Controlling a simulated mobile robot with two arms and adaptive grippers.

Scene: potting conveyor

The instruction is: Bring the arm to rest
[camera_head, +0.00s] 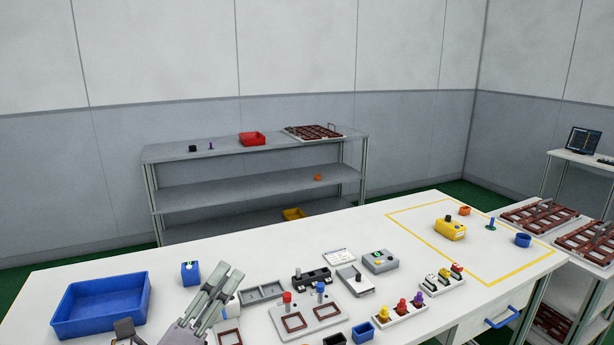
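My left gripper (231,270) reaches up from the bottom edge over the front left of the white table (400,226). Its two fingers point up and away, with a narrow gap between the tips. I see nothing held between them. It is to the right of a blue block (190,273) and to the left of a grey divided tray (262,293). The gripper hides part of a pale object just behind it. My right gripper is not in view.
A blue bin (101,306) stands at the left. A fixture plate with red and blue knobs (308,318) and several small parts crowd the front middle. A yellow case (449,228) sits inside the yellow outline. A grey shelf (250,190) stands behind. The table's back left is clear.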

